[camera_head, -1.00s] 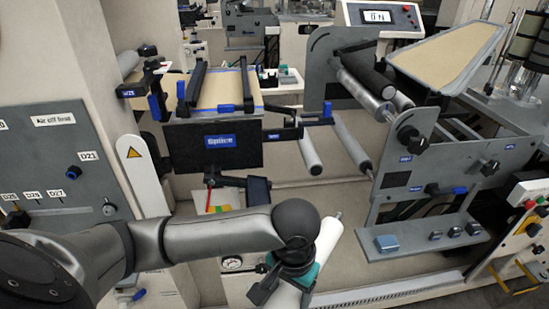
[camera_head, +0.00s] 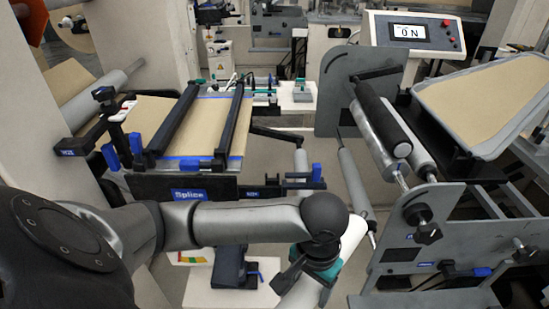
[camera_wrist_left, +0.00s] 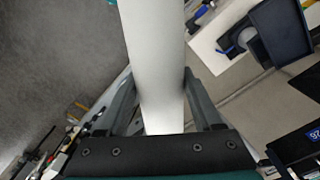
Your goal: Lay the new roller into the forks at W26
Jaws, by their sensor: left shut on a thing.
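My left gripper (camera_head: 308,280) is low in the middle of the head view, shut on a white roller (camera_head: 354,236). The roller slants up to the right past my wrist, which hides part of it. In the left wrist view the roller (camera_wrist_left: 155,55) runs between the two fingers (camera_wrist_left: 158,105). A small blue label (camera_head: 250,193), possibly W26 but too small to read surely, sits right of the Splice panel. Beside it is a bracket with blue ends (camera_head: 305,180); I cannot make out the fork openings. The roller is apart from it. My right gripper is not in view.
The splice table (camera_head: 205,125) with black bars stands behind my arm. Grey rollers (camera_head: 357,185) and a side plate with a black knob (camera_head: 422,222) are close on the right. A dark box (camera_head: 232,268) rests on a white surface below my arm.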

